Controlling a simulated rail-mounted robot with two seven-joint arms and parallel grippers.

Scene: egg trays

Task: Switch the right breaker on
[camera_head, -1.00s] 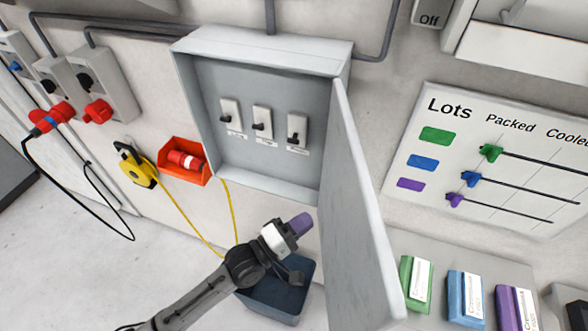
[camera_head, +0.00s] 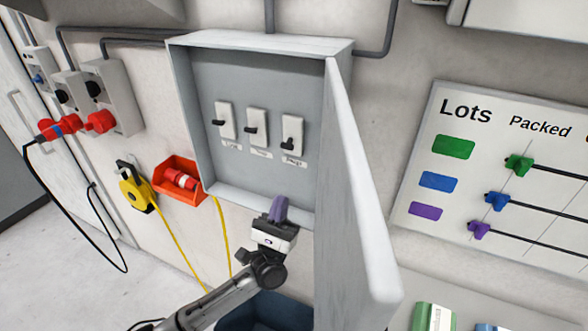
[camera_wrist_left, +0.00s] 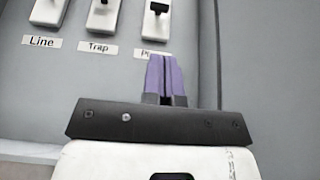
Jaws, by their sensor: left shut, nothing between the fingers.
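The open grey breaker box (camera_head: 202,132) hangs on the wall with three white breakers inside. The right breaker (camera_head: 292,133) has a black lever that sits lower than the levers of the middle breaker (camera_head: 256,128) and the left breaker (camera_head: 224,120). In the left wrist view the right breaker (camera_wrist_left: 156,22) is at the top, its label partly hidden behind my fingers. My left gripper (camera_head: 278,208) has purple fingers, shut and empty, at the box's lower edge, below the right breaker and apart from it. The fingers also show in the left wrist view (camera_wrist_left: 165,78). My right gripper is not in view.
The box door (camera_head: 352,200) stands open just right of my left gripper. An orange holder (camera_head: 170,190) with a red plug and a yellow device (camera_head: 136,188) with a cable are on the wall at left. A lots board (camera_head: 500,165) hangs at right.

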